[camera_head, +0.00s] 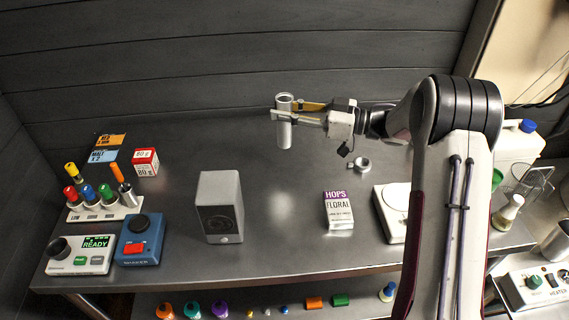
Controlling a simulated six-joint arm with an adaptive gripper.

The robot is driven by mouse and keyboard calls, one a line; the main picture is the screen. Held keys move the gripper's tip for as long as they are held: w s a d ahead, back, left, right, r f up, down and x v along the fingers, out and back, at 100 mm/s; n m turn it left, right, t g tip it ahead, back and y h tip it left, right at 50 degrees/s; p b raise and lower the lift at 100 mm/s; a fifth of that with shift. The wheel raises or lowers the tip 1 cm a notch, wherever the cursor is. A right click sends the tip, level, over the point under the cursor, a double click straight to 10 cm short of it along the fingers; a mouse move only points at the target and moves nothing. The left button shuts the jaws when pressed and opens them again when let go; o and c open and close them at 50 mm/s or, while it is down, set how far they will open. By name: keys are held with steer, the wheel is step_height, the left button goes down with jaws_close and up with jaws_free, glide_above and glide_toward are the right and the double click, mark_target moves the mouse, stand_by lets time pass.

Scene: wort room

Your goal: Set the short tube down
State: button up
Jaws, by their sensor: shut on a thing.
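The short tube is a grey metal cylinder (285,135), upright, in the upper middle of the head view. My gripper (284,111) reaches in from the right and is shut on the tube near its upper part. The tube's lower end shows against the dark grey table (250,160). I cannot tell from this one view whether it touches the table or hangs above it.
A grey speaker-like box (220,207) and a hops box (338,210) stand nearer the front. A small metal ring (359,165) lies right of the tube. A rack with coloured-top items (105,212) stands left. The table around the tube's left is clear.

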mark_target(285, 141)
steer(key=shift+f, duration=3.05)
steer(key=shift+f, duration=1.9)
steer(key=shift+f, duration=0.15)
steer(key=o, duration=1.1)
steer(key=shift+r, duration=0.2)
steer(key=v, duration=0.7)
steer(key=shift+d, duration=0.25)
steer(key=shift+s, duration=0.1)
